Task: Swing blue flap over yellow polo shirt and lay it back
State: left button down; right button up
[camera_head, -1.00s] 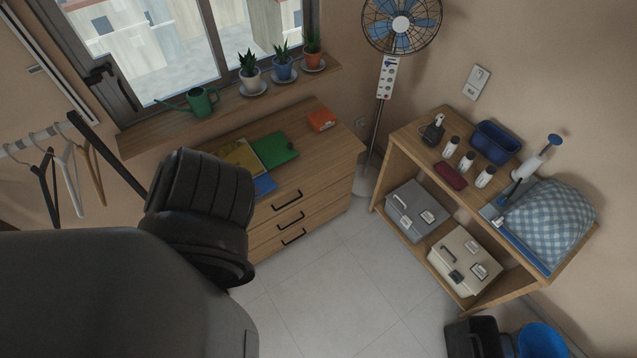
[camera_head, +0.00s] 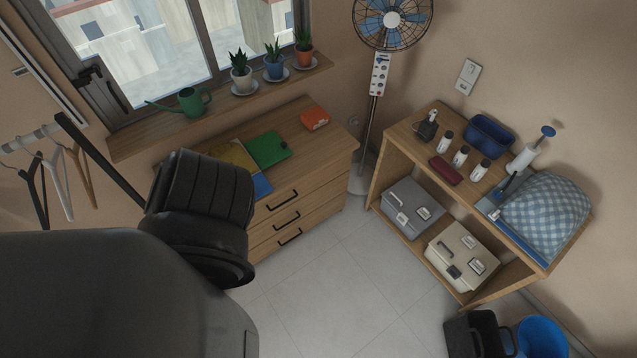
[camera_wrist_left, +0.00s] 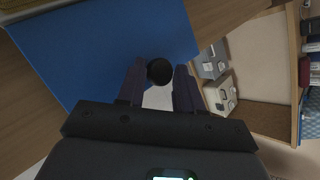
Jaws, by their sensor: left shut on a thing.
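The blue flap (camera_wrist_left: 110,45) fills much of the left wrist view as a flat sheet. In the head view only a small blue corner (camera_head: 261,184) shows beside my arm, on the wooden dresser. A yellow cloth (camera_head: 240,158), apparently the polo shirt, lies flat behind it, partly covered by my arm. A yellowish strip (camera_wrist_left: 22,5) also shows at the top left of the left wrist view. My left gripper (camera_wrist_left: 160,84) has its fingers on either side of a black round knob (camera_wrist_left: 160,71) at the flap's edge. My arm hides this gripper in the head view. My right gripper is not in view.
A green folded item (camera_head: 268,148) with a dark dot and an orange item (camera_head: 314,117) lie on the dresser (camera_head: 325,150). Potted plants and a watering can (camera_head: 190,102) stand on the sill. A fan (camera_head: 391,20) and shelf (camera_head: 395,150) are to the right.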

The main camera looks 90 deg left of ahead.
pick_arm(q)
jog(key=c, duration=0.8)
grip_release()
jog(key=shift+w+d+f, duration=0.25)
jog(key=shift+d+f, duration=0.15)
jog(key=shift+f, duration=0.3)
jog(key=shift+s+d+r+p, duration=0.1)
jog(key=shift+d+r+p, duration=0.05)
jog(key=shift+r+p, duration=0.35)
jog(key=shift+a+r+p+v, duration=0.15)
jog(key=shift+p+v, duration=0.65)
jog(key=shift+v, duration=0.95)
jog(key=shift+a+r+p+v, duration=0.15)
jog(key=shift+p+v, duration=0.65)
jog(key=shift+v, duration=0.95)
jog(key=shift+a+f+p+v, duration=0.15)
jog(key=shift+p+v, duration=0.65)
jog(key=shift+v, duration=0.95)
jog(key=shift+s+r, duration=0.15)
jog(key=shift+s, duration=0.05)
